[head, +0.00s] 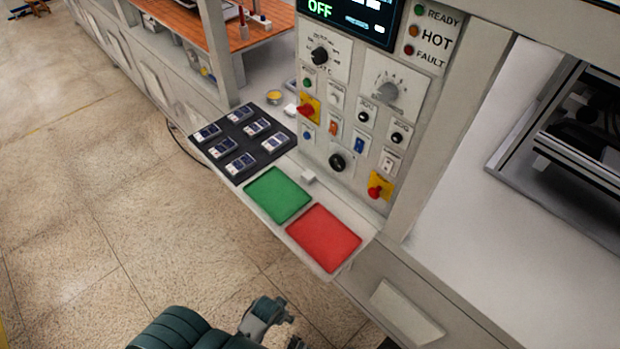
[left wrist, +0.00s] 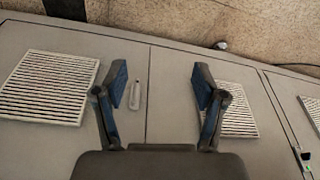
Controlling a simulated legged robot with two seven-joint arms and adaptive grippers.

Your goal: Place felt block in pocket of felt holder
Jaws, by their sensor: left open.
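I cannot make out a felt block or a felt holder with a pocket for certain in either view. My left gripper (head: 278,325) shows at the bottom of the head view, partly cut off by the frame edge, below and in front of the console. In the left wrist view the left gripper (left wrist: 160,85) is open with its two blue-padded fingers wide apart and nothing between them. Grey cabinet doors lie beyond the fingers. My right gripper is in neither view.
The console ledge holds a black tray (head: 228,144) of several small labelled blocks, a green pad (head: 279,195) and a red pad (head: 324,238). A small white block (head: 308,177) sits behind the green pad. A control panel (head: 345,100) rises behind. Open floor (head: 110,220) lies left.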

